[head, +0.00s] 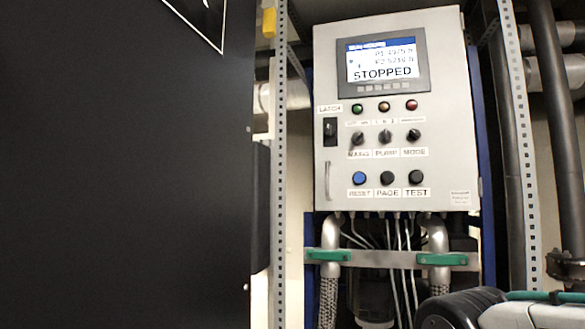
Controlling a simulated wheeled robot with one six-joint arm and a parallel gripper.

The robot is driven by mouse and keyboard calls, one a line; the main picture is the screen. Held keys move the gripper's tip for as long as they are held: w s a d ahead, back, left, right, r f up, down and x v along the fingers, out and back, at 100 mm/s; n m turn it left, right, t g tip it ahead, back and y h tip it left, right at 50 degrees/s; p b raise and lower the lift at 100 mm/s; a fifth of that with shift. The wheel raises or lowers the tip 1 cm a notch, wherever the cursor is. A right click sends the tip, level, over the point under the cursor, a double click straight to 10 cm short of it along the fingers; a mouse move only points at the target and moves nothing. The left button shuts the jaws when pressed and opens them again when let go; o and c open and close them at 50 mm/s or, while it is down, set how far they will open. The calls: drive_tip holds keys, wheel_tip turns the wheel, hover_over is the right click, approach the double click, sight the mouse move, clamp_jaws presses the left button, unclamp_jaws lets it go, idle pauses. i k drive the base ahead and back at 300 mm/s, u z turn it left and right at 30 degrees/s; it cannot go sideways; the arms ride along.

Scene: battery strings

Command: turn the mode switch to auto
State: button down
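The mode switch (414,135) is a small black rotary knob on the light grey control panel (440,110). It is the rightmost of three knobs in a row, with a MODE label (414,152) under it. The knob looks tilted, but its exact setting and the position marks above it are too small to read. The panel's screen (381,62) reads STOPPED. Part of my arm shows at the bottom right corner, below the panel. My gripper's fingers are not in view.
The PUMP knob (386,136) and another knob (358,138) sit left of the mode switch. Three buttons (387,178) are below and three lamps (384,107) above. A black latch (330,131) is at the panel's left. A large dark panel (120,160) fills the left side.

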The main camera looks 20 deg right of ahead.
sight(414, 134)
drive_tip(key=u, duration=0.05)
drive_tip(key=k, duration=0.5)
drive_tip(key=u, duration=1.2)
drive_tip(key=k, duration=0.65)
drive_tip(key=z, duration=1.45)
drive_tip(key=i, duration=0.5)
drive_tip(key=u, duration=0.05)
